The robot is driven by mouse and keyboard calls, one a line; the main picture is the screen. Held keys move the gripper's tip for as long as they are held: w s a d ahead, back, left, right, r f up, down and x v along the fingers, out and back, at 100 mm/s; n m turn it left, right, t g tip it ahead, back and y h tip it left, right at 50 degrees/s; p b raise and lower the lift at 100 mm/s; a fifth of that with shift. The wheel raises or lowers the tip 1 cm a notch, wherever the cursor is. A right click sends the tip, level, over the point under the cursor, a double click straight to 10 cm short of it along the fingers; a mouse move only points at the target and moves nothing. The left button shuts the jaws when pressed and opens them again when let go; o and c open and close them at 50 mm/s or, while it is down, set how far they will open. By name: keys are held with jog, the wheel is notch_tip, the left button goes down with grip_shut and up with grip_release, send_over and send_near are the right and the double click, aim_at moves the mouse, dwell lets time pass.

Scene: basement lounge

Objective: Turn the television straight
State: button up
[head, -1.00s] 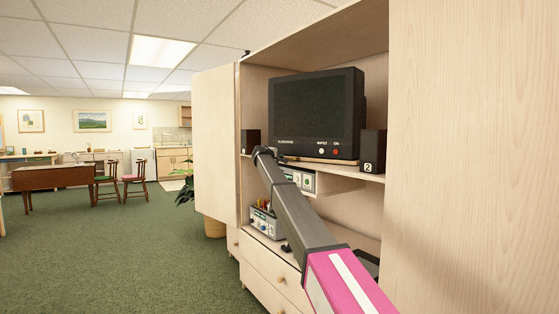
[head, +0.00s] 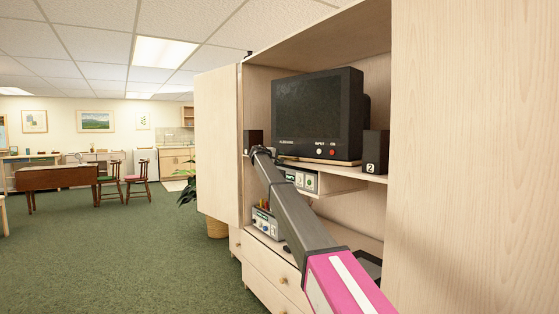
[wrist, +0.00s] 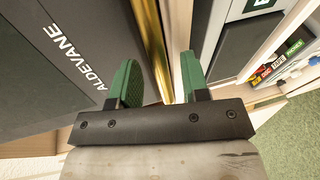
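My gripper's tip is hidden in the head view; my arm reaches to the television's lower left. In the wrist view my gripper (wrist: 160,82) has its two green fingers apart. The television's front (wrist: 60,60), lettered ALDEVANE, lies left of the fingers. A golden strip (wrist: 153,45) runs between the fingers; I cannot tell whether either touches it.
Small black speakers flank the television, left (head: 253,140) and right (head: 375,152). A device with knobs (head: 302,180) sits under the shelf. The open cabinet door (head: 218,145) stands at left.

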jog(key=shift+s, duration=0.1)
jog(key=v, duration=1)
jog(key=shift+s+a, duration=0.2)
jog(key=s+d+f+m+g+y, duration=0.1)
jog(key=s+d+f+g, duration=0.1)
jog(key=s+d+f, duration=0.95)
jog(key=s+d+f+m+g+y, duration=0.2)
jog(key=s+d+f, duration=0.35)
jog(key=f, duration=1.05)
jog(key=s+d+f+m+g+y, duration=0.1)
jog(key=s+d+f+g, duration=0.1)
jog(key=s+d+f, duration=0.95)
jog(key=s+d+f+m+g+y, duration=0.2)
jog(key=s+f, duration=0.5)
jog(key=s, duration=0.5)
jog(key=s+d+f+m+g+y, duration=0.2)
jog(key=s+f, duration=0.5)
jog(key=s, duration=0.6)
jog(key=s+d+f+m+g+y, duration=0.1)
jog(key=s+d+f+y, duration=0.1)
jog(key=s+f, duration=0.5)
jog(key=s, duration=0.5)
jog(key=shift+s+f+m+g, duration=0.3)
jog(key=shift+f+m+g, duration=0.1)
